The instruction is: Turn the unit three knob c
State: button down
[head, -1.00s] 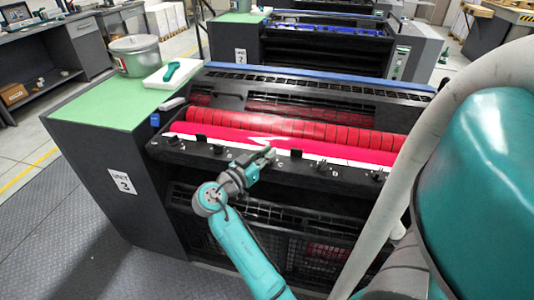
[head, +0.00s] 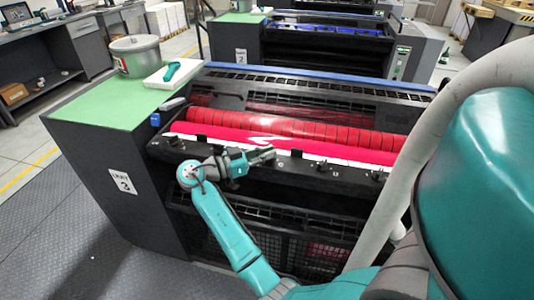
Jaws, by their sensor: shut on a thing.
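The unit three press, with its red ink rollers (head: 290,128) and a "UNIT 3" label (head: 122,182) on its dark side, stands in the middle of the head view. A black front rail (head: 318,174) carries a row of small dark knobs. My gripper (head: 271,153) is at the middle of this rail, its fingers pointing right. It is shut on knob c, which the fingers hide. A neighbouring knob (head: 296,154) shows just right of the fingertips. Another knob (head: 378,175) is further right on the rail, and one (head: 175,141) is at the left end.
Unit two (head: 320,42) stands behind. Open floor (head: 60,225) lies at the left.

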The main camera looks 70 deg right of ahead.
jog(key=shift+m+g+y, duration=1)
jog(key=shift+g+y, duration=0.1)
jog(key=shift+y, duration=0.1)
jog(key=c, duration=1.2)
grip_release()
jog(key=shift+h, duration=0.3)
